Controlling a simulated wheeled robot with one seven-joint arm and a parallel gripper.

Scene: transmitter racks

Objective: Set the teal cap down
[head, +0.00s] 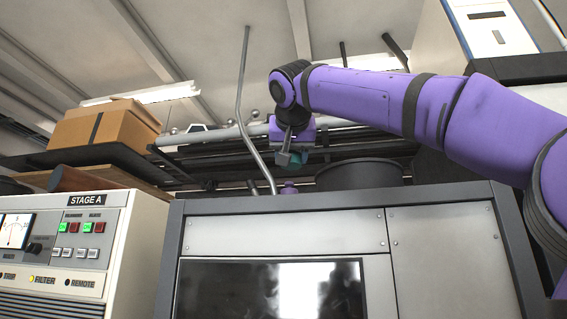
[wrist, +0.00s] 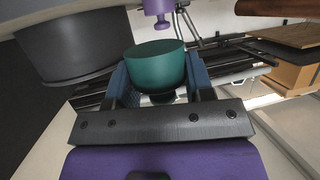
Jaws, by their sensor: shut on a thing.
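The teal cap (wrist: 156,66) is a short round piece held between the two blue-lined fingers of my gripper (wrist: 157,85) in the wrist view. In the head view my gripper (head: 291,158) is above the top of the grey cabinet (head: 290,231), and a small part of the teal cap (head: 297,158) shows beside the fingers. The cap is in the air. The cabinet's top surface is hidden from the low head camera.
A dark round tub (head: 359,174) stands on the cabinet behind and right of my gripper. A small purple object (head: 289,187) shows below the gripper. A Stage A panel (head: 72,245) stands left, with a cardboard box (head: 104,126) on a shelf. Pipes run behind.

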